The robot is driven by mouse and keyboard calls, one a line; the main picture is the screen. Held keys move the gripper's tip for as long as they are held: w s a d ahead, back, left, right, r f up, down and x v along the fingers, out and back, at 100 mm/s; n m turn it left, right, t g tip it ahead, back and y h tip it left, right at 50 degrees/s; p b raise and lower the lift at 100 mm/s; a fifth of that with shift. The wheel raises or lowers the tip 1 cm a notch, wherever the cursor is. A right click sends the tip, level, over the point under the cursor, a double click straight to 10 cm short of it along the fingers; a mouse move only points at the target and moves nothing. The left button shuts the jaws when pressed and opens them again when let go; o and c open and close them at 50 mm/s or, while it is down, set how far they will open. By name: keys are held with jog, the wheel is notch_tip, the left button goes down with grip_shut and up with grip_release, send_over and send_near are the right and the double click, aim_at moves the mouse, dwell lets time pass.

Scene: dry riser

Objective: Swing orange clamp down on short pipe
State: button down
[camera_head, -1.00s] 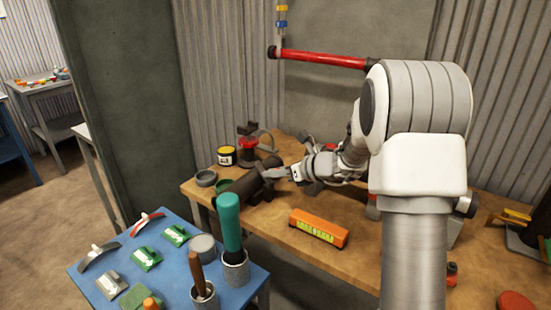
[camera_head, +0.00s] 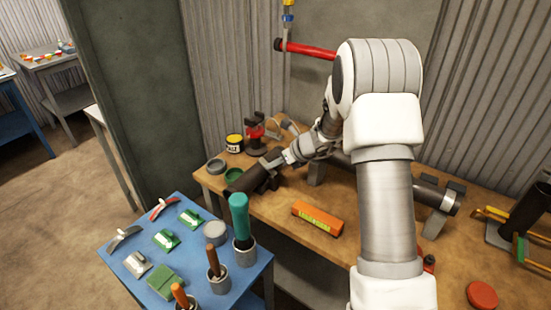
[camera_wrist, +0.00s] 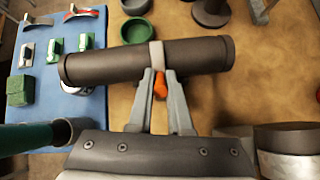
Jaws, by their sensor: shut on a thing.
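The short pipe (camera_wrist: 100,64) is a dark, thick tube lying across the upper part of the wrist view. It also shows in the head view (camera_head: 247,181), at the left end of the wooden bench. A pale grey band (camera_wrist: 156,55) crosses the pipe's top near its middle. The orange clamp handle (camera_wrist: 160,86) shows just below the band. My gripper (camera_wrist: 160,80) is at the near side of the pipe, its two fingers shut on the orange handle. The fingers hide part of the handle, and the pipe hides its own underside.
An orange spirit level (camera_head: 317,217) lies on the wooden bench (camera_head: 275,222). A longer pipe (camera_head: 428,192) rests in supports to the right. A blue table (camera_head: 205,285) with several brushes and pads stands at the front left. A green-rimmed cup (camera_wrist: 136,30) and a red-and-black tool (camera_head: 256,133) are behind the short pipe.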

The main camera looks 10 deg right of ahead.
jog(key=shift+f, duration=0.1)
dwell(0.3)
jog(key=c, duration=0.8)
grip_release()
jog(key=shift+c, duration=0.2)
jog(key=p+v, duration=0.1)
jog(key=v, duration=1.6)
jog(key=shift+r, duration=0.25)
jog(key=shift+s, duration=0.15)
